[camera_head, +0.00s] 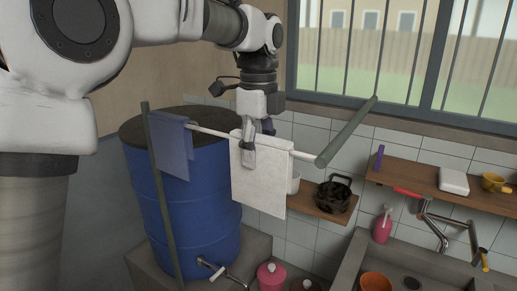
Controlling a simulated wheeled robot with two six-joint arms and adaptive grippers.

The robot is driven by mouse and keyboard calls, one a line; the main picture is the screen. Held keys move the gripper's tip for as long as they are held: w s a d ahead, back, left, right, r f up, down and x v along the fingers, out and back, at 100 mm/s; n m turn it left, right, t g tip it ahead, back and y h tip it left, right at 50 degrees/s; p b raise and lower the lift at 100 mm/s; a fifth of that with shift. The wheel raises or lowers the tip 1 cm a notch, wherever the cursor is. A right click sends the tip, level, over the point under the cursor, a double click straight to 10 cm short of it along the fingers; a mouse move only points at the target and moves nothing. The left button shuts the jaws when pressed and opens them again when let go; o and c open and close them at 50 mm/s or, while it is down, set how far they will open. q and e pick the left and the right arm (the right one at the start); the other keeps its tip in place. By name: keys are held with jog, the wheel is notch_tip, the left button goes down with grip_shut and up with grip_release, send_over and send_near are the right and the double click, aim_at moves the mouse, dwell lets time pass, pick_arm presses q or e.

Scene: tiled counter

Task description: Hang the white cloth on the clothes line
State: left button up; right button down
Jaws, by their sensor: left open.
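The white cloth (262,184) hangs down over the clothes line (212,132), a thin pale bar between two green-grey poles. Its top edge is folded over the bar at the right part of the line. My left gripper (249,153) is at the top of the white cloth, in front of its upper left part, with its jaws open. A blue cloth (170,146) hangs at the left end of the line. My right gripper is not in view.
A large blue barrel (197,225) stands behind the line. A wooden shelf (315,205) with a black pot (334,194) is on the tiled wall. The sink (425,275), faucet and a pink bottle (382,228) are at lower right. A barred window is above.

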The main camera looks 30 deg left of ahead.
pick_arm(q)
notch_tip(320, 180, up, 12)
dwell(0.4)
